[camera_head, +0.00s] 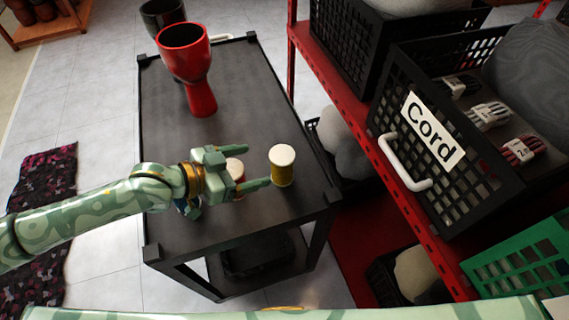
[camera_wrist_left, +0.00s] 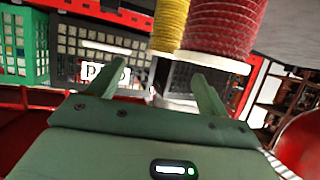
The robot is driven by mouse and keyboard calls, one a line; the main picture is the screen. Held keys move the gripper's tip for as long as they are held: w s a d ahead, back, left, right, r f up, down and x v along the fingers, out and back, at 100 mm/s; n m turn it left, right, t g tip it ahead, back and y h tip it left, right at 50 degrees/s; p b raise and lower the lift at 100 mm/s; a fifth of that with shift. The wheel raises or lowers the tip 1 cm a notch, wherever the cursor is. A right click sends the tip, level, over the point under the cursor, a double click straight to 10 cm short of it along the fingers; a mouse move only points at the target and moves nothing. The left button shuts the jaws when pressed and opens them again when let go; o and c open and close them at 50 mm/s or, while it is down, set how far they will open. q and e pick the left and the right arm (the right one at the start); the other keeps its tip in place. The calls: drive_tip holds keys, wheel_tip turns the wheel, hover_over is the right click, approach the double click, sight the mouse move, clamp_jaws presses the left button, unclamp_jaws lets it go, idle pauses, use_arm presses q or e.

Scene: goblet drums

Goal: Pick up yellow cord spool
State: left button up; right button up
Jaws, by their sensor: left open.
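The yellow cord spool (camera_head: 282,172), with a pale round top, stands upright on the dark cart top (camera_head: 245,110), just right of my left gripper's fingertips. It also shows at the top of the left wrist view (camera_wrist_left: 170,25). My left gripper (camera_head: 246,170) is open and empty, reaching in from the left. A red cord spool (camera_head: 237,166) is partly hidden by its fingers; in the left wrist view it looms large (camera_wrist_left: 225,28) beside the yellow one. The gripper's fingers (camera_wrist_left: 155,82) are apart in the left wrist view. My right gripper is not in view.
A blue item (camera_head: 188,208) is mostly hidden under my left gripper. A red goblet drum (camera_head: 200,95) and a dark one (camera_head: 160,15) stand farther back. Right of the cart is a red shelf with a black crate labelled Cord (camera_head: 455,205). The cart's middle is clear.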

sight(278, 156)
use_arm(q)
drive_tip(key=x, duration=0.4)
drive_tip(key=shift+w+d+f+b, duration=0.1)
drive_tip(key=shift+w+d+b, duration=0.1)
drive_tip(key=shift+d+b, duration=0.1)
drive_tip(key=b+x, duration=0.1)
drive_tip(key=x, duration=0.3)
drive_tip(key=shift+w+a, duration=0.15)
drive_tip(key=shift+w+d+f, duration=0.1)
drive_tip(key=shift+w+d, duration=0.15)
drive_tip(key=shift+d, duration=0.15)
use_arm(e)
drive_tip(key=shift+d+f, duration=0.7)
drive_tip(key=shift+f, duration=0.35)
use_arm(q)
drive_tip(key=shift+a, duration=0.1)
drive_tip(key=c, duration=1.1)
drive_tip(key=shift+c, duration=0.2)
